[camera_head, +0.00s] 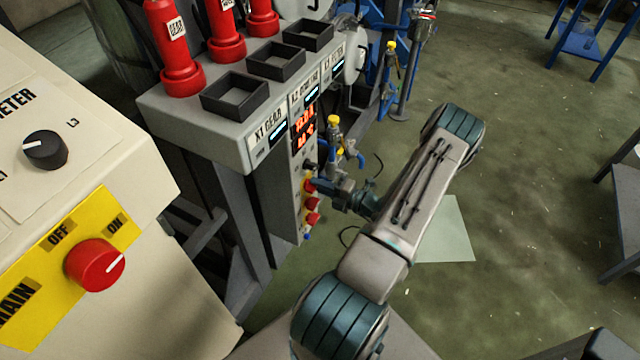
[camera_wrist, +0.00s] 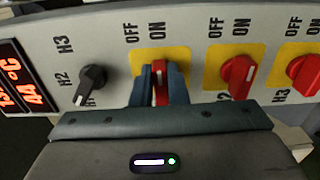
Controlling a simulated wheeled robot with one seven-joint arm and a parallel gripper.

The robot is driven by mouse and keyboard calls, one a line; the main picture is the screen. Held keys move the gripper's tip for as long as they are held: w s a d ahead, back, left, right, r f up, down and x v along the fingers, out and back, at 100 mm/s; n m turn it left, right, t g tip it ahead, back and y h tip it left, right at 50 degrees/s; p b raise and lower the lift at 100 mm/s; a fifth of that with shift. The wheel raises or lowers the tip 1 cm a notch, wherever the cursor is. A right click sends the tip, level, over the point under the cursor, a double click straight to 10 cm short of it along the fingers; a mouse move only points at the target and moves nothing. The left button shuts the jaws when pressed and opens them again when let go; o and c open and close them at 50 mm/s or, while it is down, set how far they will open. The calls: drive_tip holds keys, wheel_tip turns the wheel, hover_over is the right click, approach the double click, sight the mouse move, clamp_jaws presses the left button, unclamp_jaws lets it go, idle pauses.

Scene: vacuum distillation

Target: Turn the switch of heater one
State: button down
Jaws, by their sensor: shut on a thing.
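The red switch of heater one (camera_wrist: 160,90) is the first red switch beside the black selector knob, on a yellow plate marked OFF and ON. My gripper (camera_wrist: 161,84) is shut on this switch, with one blue-grey finger on each side of its handle. The handle looks about upright in the wrist view; its lower part and its label are hidden by the gripper. In the head view, my gripper (camera_head: 316,184) reaches the control panel (camera_head: 297,190) from the right, at the topmost red switch.
A second red switch (camera_wrist: 238,77) and a third (camera_wrist: 306,75) sit right of the held one. The black knob (camera_wrist: 90,86) and red display (camera_wrist: 17,80) are to its left. A cream cabinet with a red main switch (camera_head: 95,265) stands left.

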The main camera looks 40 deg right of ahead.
idle(0.4)
drive_tip(key=shift+m, duration=0.3)
drive_tip(key=c, duration=1.4)
unclamp_jaws()
drive_tip(key=shift+c, duration=0.2)
drive_tip(key=shift+s+d, duration=0.1)
drive_tip(key=b+v, duration=0.1)
drive_tip(key=v, duration=1.2)
drive_tip(key=shift+s, duration=0.35)
drive_tip(key=shift+s, duration=0.1)
